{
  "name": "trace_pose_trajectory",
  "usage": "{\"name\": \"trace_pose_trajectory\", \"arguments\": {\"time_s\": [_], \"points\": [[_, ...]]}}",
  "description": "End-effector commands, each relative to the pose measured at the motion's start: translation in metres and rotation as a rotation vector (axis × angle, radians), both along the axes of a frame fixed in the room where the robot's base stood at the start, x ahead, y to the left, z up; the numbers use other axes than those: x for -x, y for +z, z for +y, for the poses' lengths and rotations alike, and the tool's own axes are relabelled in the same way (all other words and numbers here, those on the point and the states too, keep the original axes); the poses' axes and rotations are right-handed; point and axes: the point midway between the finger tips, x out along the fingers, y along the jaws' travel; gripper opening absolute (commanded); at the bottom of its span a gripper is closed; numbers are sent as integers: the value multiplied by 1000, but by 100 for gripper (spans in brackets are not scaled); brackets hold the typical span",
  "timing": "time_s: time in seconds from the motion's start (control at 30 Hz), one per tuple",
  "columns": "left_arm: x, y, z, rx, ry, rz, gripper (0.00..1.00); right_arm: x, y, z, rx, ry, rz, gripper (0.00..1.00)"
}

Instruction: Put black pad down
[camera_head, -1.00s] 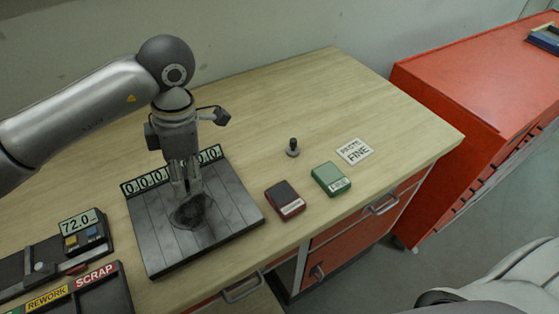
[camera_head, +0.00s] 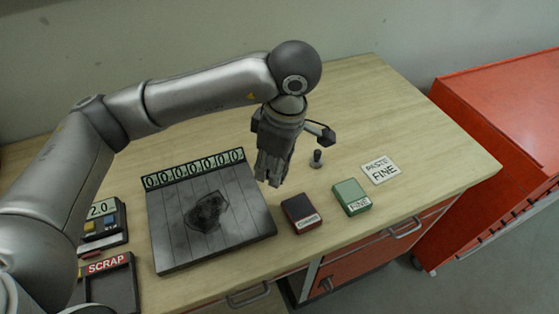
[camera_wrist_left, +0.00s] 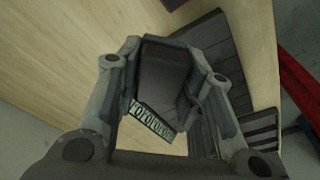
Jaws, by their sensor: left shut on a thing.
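My left gripper (camera_head: 270,180) hangs above the table, just right of the grey plate (camera_head: 168,232) and behind the red block with a black top (camera_head: 299,212). In the left wrist view, its fingers (camera_wrist_left: 167,85) are shut on a dark grey or black block, which I take as the black pad (camera_wrist_left: 165,72). In the head view the fingers mostly hide the pad. My right gripper is not in view.
A green block marked FINE (camera_head: 352,198), a white card marked PASTE FINE (camera_head: 380,170) and a small dark knob (camera_head: 317,158) stand right of my gripper. A gauge box (camera_head: 100,228) and a SCRAP tray (camera_head: 110,290) are at left. The table's back right is clear.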

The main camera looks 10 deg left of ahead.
Motion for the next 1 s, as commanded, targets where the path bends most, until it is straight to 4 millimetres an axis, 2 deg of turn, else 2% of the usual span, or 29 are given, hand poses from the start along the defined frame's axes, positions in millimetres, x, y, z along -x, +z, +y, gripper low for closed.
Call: {"name": "trace_pose_trajectory", "arguments": {"time_s": [0.03, 0.13, 0.23, 0.4, 0.67, 0.87, 1.0], "points": [[-13, 0, 4, -3, 8, 2, 13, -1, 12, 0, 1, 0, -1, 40], [-37, -11, 8, -4, 6, 1, 13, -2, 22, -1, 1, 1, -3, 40], [-51, -34, 11, -5, 4, 4, 13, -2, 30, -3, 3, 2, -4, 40], [-71, -59, 13, -1, 0, 1, 13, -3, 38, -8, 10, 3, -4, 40], [-82, -74, 15, -1, 0, 0, 13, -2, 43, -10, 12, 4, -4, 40], [-82, -101, 15, -1, -1, 0, 13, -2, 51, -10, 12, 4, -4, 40], [-82, -104, 15, 0, -1, -3, 13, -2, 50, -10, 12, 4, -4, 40]]}}
